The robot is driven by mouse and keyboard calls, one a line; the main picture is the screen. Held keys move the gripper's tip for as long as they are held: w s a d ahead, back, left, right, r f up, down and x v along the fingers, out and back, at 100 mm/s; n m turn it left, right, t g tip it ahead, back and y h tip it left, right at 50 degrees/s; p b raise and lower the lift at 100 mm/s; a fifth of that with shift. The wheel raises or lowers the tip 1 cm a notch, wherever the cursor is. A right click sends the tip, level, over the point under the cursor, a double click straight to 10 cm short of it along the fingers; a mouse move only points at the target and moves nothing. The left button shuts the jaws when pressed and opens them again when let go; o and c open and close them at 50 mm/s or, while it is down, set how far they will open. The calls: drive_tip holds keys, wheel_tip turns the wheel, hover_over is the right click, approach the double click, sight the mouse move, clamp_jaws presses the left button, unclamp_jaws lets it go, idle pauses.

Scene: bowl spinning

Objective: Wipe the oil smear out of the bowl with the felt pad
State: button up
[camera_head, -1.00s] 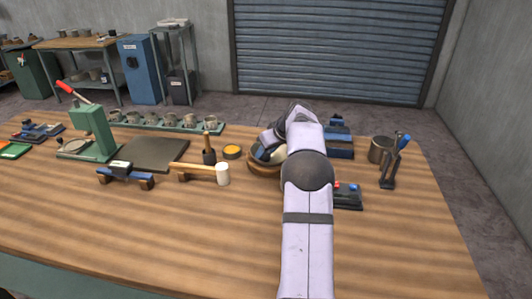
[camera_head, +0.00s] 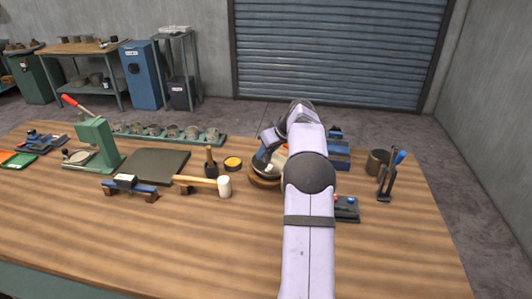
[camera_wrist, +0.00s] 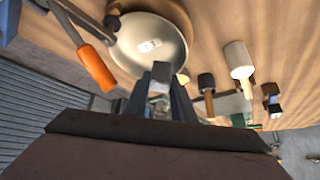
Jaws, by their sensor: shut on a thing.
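The bowl (camera_wrist: 125,47) is pale cream inside and lies just beyond my fingertips in the wrist view. In the head view the bowl sits on a round wooden base (camera_head: 262,183), mostly hidden by my wrist. A small white patch (camera_wrist: 150,45) shows on the bowl's inside; I cannot tell what it is. My gripper (camera_wrist: 160,76) is shut on a small grey block (camera_wrist: 159,87), which looks like the felt pad. It is over the bowl's near rim; I cannot tell whether the block touches the bowl. I cannot make out the oil smear for certain.
An orange handle (camera_wrist: 96,68) lies close beside the bowl.

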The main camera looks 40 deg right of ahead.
drive_tip(key=shift+r, duration=0.1)
drive_tip(key=shift+r+p, duration=1.2)
drive_tip(key=shift+r, duration=0.3)
drive_tip(key=shift+d, duration=0.1)
drive_tip(key=shift+s+f, duration=0.1)
drive_tip(key=shift+s, duration=0.05)
